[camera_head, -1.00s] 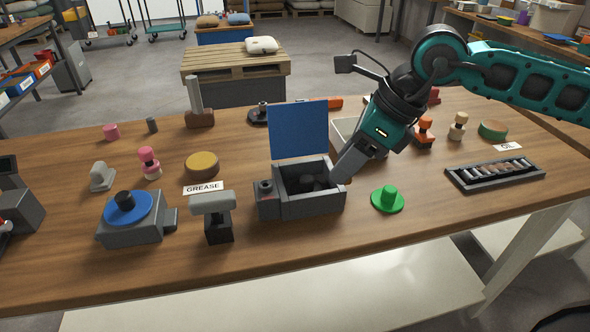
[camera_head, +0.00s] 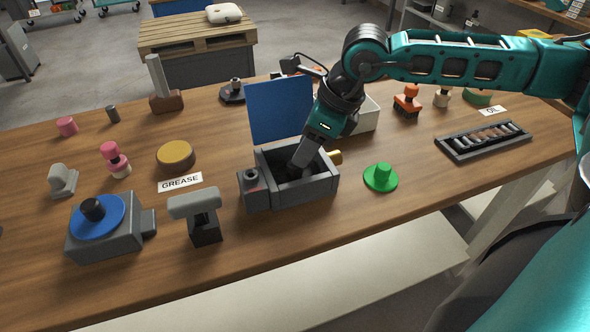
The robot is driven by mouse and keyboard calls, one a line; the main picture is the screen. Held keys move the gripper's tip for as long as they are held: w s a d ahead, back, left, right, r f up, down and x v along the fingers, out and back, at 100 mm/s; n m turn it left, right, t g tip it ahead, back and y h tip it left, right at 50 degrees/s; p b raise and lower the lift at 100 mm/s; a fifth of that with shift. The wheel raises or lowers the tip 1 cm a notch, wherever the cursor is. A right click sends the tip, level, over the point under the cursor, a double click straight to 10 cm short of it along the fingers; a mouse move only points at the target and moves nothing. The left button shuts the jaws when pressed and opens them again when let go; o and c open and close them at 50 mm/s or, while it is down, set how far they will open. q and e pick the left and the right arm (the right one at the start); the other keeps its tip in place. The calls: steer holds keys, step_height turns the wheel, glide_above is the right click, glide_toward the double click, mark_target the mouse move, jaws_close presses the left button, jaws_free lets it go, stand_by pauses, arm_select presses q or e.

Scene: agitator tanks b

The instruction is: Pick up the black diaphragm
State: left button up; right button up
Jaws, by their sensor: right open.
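An open grey box (camera_head: 318,191) with a raised blue lid (camera_head: 281,110) stands near the middle of the table. Dark shapes lie in its shadowed inside; the black diaphragm may be among them, but I cannot make out its outline. My right gripper (camera_head: 297,166) points down into the box from the upper right, its tips at or below the rim level. It is open; whether it touches anything inside is hidden. A black piece with a flat base and a knob (camera_head: 233,92) stands behind the box. My left gripper is out of view.
A green hat-shaped piece (camera_head: 381,178) lies right of the box, and a grey T-shaped piece (camera_head: 196,213) stands left of it. A white bin (camera_head: 362,116) is behind my right gripper. A dark tray of rollers (camera_head: 484,140) lies at right. Table is clear in front.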

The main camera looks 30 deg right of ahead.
mark_target(295, 169)
steer(key=x, duration=0.4)
steer(key=shift+a+f, duration=0.15)
steer(key=shift+f, duration=0.2)
steer(key=c, duration=0.8)
steer(key=shift+r, duration=0.15)
